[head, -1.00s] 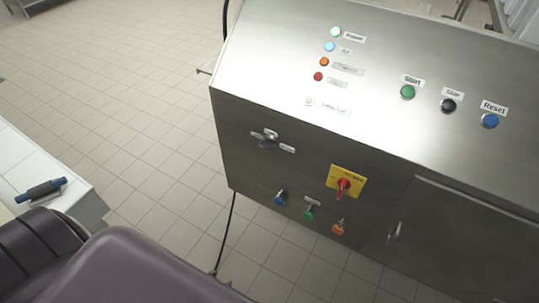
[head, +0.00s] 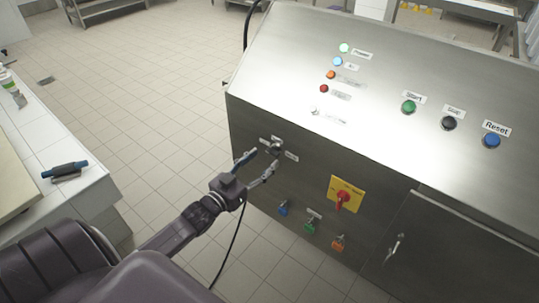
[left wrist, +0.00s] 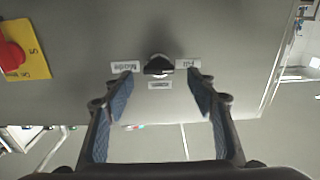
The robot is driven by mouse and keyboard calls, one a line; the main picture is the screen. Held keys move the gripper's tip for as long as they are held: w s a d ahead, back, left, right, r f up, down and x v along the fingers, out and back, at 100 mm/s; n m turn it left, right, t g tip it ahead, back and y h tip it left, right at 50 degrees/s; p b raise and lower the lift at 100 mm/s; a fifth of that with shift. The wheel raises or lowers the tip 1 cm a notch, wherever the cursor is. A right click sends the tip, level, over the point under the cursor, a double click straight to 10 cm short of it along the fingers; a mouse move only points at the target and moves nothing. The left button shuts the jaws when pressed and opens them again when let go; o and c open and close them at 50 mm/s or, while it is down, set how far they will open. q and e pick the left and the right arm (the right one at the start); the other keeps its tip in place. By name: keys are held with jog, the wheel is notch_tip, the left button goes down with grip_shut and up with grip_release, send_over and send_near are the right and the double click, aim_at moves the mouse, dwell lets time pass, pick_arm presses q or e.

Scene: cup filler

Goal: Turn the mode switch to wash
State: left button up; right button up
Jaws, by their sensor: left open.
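The mode switch is a dark knob (head: 275,149) on the machine's front panel, with small labels around it. In the left wrist view, which is upside down, the knob (left wrist: 158,66) sits between a left label (left wrist: 125,66), seemingly "Wash", and a right label (left wrist: 188,63), seemingly "Fill". A third label (left wrist: 160,86) lies below it, too small to read. Which way the knob points is unclear. My left gripper (head: 258,165) is open just in front of the knob, its fingers (left wrist: 160,80) on either side of it, not closed on it. My right gripper is out of view.
A yellow plate with a red rotary switch (head: 342,200) is right of the knob. Blue (head: 284,208), green (head: 310,227) and orange (head: 338,243) valve handles sit below. Start, Stop and Reset buttons are on the sloped top. A white counter (head: 95,183) stands left.

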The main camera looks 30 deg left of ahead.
aim_at(271, 154)
pick_arm(q)
jog(key=shift+w+d+r, duration=0.1)
jog(key=shift+w+d, duration=0.1)
jog(key=shift+w, duration=1.7)
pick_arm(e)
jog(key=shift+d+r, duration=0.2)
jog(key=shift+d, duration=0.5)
pick_arm(q)
jog(key=shift+d, duration=0.1)
jog(key=shift+c, duration=0.2)
jog(key=c, duration=1.1)
